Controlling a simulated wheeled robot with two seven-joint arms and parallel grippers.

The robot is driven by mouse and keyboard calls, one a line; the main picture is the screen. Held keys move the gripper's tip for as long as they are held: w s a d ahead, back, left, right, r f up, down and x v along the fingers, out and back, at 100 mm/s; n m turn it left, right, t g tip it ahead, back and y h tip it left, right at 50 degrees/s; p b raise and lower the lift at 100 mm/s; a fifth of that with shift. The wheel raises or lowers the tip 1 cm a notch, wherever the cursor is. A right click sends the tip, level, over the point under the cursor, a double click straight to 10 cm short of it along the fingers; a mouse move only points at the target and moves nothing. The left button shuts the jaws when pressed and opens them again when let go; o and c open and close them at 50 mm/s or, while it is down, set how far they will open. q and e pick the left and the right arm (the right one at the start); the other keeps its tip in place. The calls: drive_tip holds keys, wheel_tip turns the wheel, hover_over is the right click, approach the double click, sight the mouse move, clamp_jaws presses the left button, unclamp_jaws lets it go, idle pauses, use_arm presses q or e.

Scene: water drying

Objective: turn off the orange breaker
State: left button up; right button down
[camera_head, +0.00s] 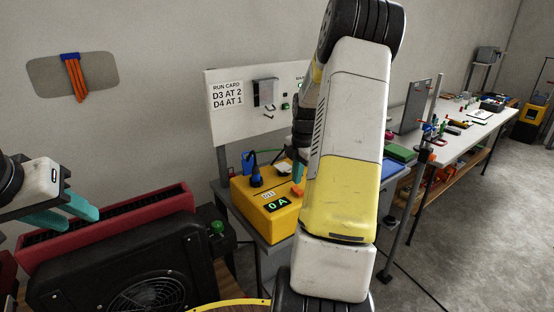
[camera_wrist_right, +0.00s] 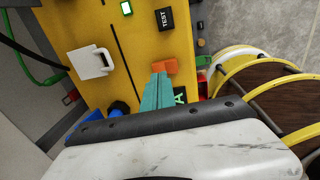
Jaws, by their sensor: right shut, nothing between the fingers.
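The orange breaker (camera_wrist_right: 171,66) sits on the yellow box (camera_wrist_right: 88,28) in the right wrist view. My right gripper (camera_wrist_right: 158,72) is shut, with its teal fingertips right at the left part of the orange breaker; I cannot tell if they touch. In the head view the yellow box (camera_head: 262,213) has a green "0 A" display, and my right gripper (camera_head: 297,172) is mostly hidden behind my right arm. My left gripper (camera_head: 82,222) is open and empty at the left, with its teal fingers apart, away from the box.
On the yellow box are a white piece (camera_wrist_right: 91,62), a black TEST button (camera_wrist_right: 165,19) and a small green light (camera_wrist_right: 126,8). A black fan unit (camera_head: 140,262) and a red-framed tray (camera_head: 170,199) stand left of the box. A workbench (camera_head: 455,138) holds several items.

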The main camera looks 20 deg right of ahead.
sight(298, 191)
drive_tip(key=shift+w+f, duration=0.1)
drive_tip(key=shift+f, duration=1.1)
drive_tip(key=shift+w+a+f, duration=0.1)
drive_tip(key=shift+f, duration=0.3)
drive_tip(key=shift+s, duration=0.25)
drive_tip(key=shift+s+d, duration=0.2)
drive_tip(key=shift+s, duration=0.55)
